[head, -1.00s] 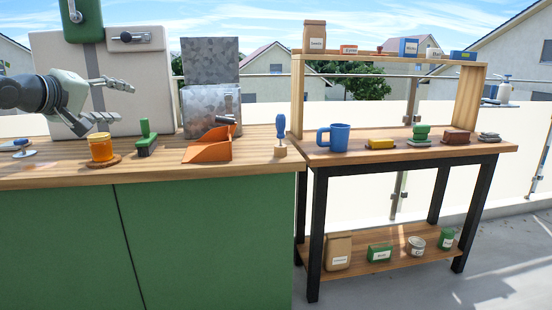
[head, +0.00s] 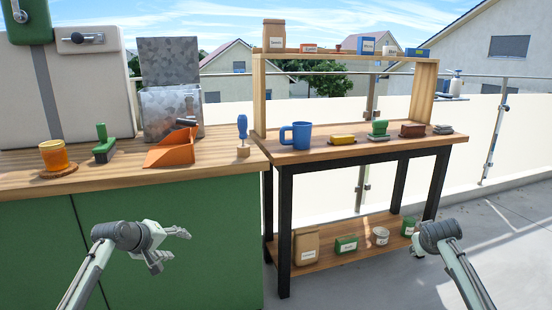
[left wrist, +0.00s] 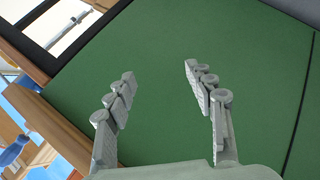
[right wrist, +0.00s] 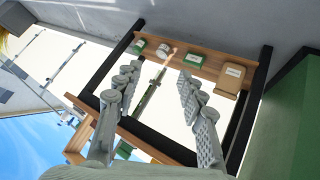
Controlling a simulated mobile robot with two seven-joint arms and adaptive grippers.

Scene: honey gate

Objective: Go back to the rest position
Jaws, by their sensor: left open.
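My left gripper (head: 172,248) is open and empty in front of the green cabinet (head: 40,245), below the counter top. In the left wrist view its fingers (left wrist: 158,90) stand wide apart with only the green cabinet front behind them. My right arm (head: 440,236) shows at the lower right of the head view, in front of the shelf table; its fingers are hidden there. In the right wrist view the right gripper's fingers (right wrist: 157,85) are spread apart with nothing between them.
A honey jar (head: 54,155) stands on a round board on the counter (head: 20,181). A green brush (head: 104,145), an orange dustpan (head: 172,150) and a blue-handled tool (head: 242,130) stand beside it. The shelf table (head: 330,153) holds a blue mug (head: 297,136) and several small goods.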

